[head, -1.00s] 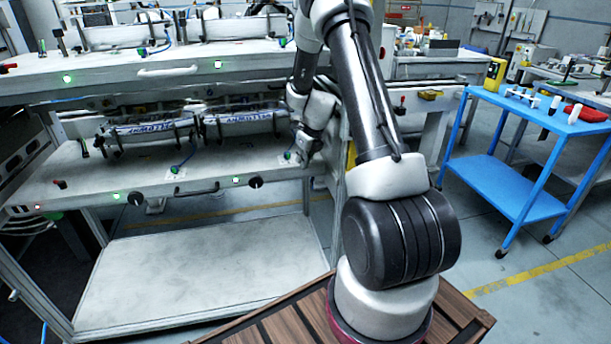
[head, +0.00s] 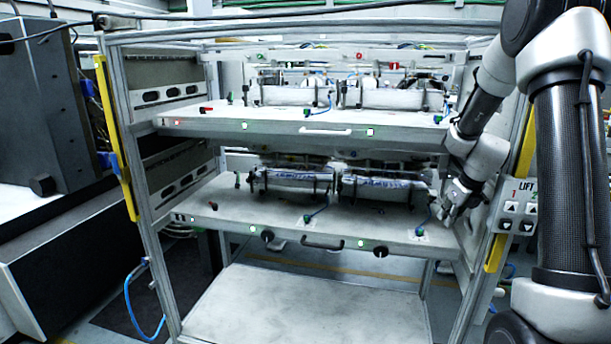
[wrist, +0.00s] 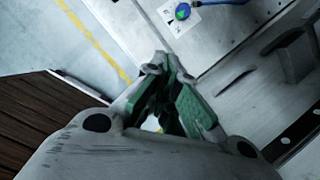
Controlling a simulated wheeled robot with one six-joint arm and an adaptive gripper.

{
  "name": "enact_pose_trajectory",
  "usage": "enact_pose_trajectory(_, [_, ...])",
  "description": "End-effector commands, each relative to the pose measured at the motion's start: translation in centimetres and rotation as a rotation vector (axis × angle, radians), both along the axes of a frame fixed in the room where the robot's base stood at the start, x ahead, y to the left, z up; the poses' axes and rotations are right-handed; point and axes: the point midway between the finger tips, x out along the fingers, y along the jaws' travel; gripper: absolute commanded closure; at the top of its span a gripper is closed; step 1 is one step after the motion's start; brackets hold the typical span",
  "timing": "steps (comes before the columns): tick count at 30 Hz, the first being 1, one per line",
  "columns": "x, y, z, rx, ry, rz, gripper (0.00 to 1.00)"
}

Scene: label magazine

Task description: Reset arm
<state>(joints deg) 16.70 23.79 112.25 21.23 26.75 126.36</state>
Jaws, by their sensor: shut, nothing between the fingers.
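My arm (head: 565,170) reaches in from the right side of the head view, in front of the rack's right side. My gripper (head: 446,218) points down by the right end of the lower shelf (head: 225,222), near a green-topped fitting on a white label (head: 418,232). Whether it touches the shelf is hard to tell. In the wrist view my gripper (wrist: 160,65) has its green-padded fingers closed together at the tips, with nothing held. The label with the green-blue fitting (wrist: 182,12) lies beyond the fingertips.
The rack's upper shelf (head: 270,137) lies just left of my forearm. Label magazines (head: 385,192) sit on the lower shelf. A lift control panel (head: 517,210) and a yellow-marked post stand close to my arm. A dark machine (head: 50,110) stands at left.

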Motion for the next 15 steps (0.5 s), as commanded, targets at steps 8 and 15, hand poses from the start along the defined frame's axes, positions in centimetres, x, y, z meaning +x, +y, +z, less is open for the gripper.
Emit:
enact_pose_trajectory(8, [-9.0, 6.7, 12.0, -0.324, -0.079, 0.886, 1.00])
enact_pose_trajectory(15, [-20.2, 10.6, 17.5, -0.655, -0.120, 1.714, 1.00])
